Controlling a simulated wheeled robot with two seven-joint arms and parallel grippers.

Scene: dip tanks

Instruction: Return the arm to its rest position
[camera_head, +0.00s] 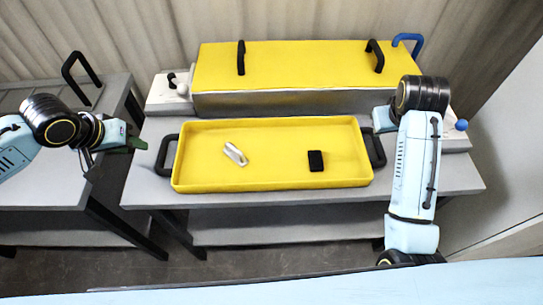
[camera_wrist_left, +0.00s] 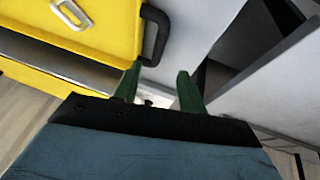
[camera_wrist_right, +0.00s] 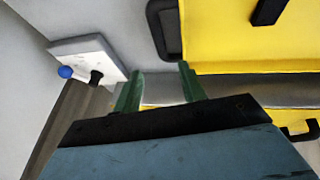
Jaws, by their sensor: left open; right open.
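My left gripper (camera_head: 128,144) hangs at the left of the yellow tray, above the gap between the two tables. Its two green fingers stand apart and empty in the left wrist view (camera_wrist_left: 158,88). My right arm reaches in from the lower right of the head view. Its gripper is mostly hidden there behind the wrist, near the tray's right handle. In the right wrist view the right gripper (camera_wrist_right: 160,88) shows two green fingers apart with nothing between them.
The yellow tray (camera_head: 270,183) holds a silver piece (camera_head: 235,154) and a black block (camera_head: 316,161). Behind it stands a long tank with a yellow lid (camera_head: 300,62) and black handles. A blue knob (camera_head: 461,125) is at the right. A second grey table (camera_head: 50,185) stands at the left.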

